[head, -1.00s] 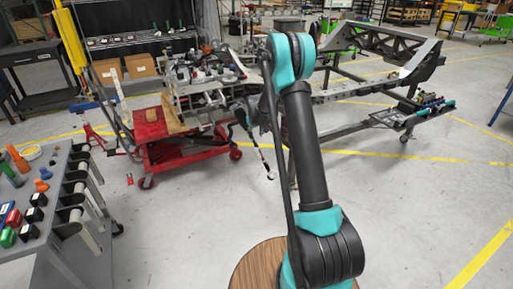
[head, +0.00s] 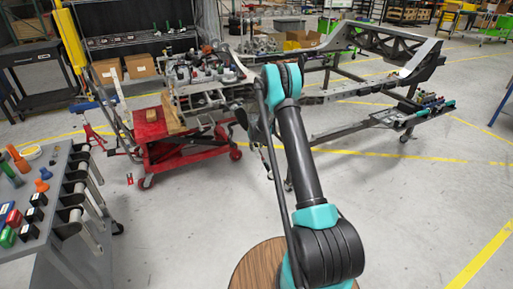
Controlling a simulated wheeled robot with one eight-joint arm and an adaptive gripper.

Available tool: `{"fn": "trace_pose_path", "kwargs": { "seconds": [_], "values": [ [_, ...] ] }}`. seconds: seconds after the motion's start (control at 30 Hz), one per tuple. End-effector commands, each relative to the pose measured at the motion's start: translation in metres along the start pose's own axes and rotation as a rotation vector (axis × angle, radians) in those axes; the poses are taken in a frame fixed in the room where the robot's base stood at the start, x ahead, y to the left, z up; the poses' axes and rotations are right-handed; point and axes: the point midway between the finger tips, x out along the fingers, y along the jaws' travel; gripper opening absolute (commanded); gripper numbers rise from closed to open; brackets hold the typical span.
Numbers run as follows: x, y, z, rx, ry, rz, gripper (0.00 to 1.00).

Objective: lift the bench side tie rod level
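A thin rod with a ring-like lower end (head: 269,172) hangs down at a slant in front of the chassis, close to the left side of my arm. It looks like the tie rod. Its upper part is hidden behind my arm. My gripper is at the far end of my arm, mostly hidden behind the arm links. Only small dark parts show near the rod's upper end, so I cannot tell whether the fingers hold the rod.
The grey chassis frame (head: 345,124) stands behind my arm. A red lift cart (head: 185,152) with wooden blocks is left of it. A grey bench (head: 55,205) with coloured bottles and holders is at the near left. The floor on the right is clear.

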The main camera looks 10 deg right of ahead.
Motion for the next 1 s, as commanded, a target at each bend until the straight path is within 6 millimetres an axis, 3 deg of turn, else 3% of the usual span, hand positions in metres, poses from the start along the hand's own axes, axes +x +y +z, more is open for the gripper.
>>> {"fn": "trace_pose_path", "kwargs": {
  "seconds": [0.17, 0.43, 0.83, 1.0],
  "values": [
    [0.000, 0.000, 0.000, 0.000, 0.000, 0.000, 0.33],
    [0.000, 0.000, 0.000, 0.000, 0.000, 0.000, 0.00],
    [-0.002, 0.000, 0.000, -0.001, -0.003, 0.000, 0.00],
    [-0.021, 0.004, -0.002, -0.016, -0.077, 0.000, 0.00]
  ]
}}
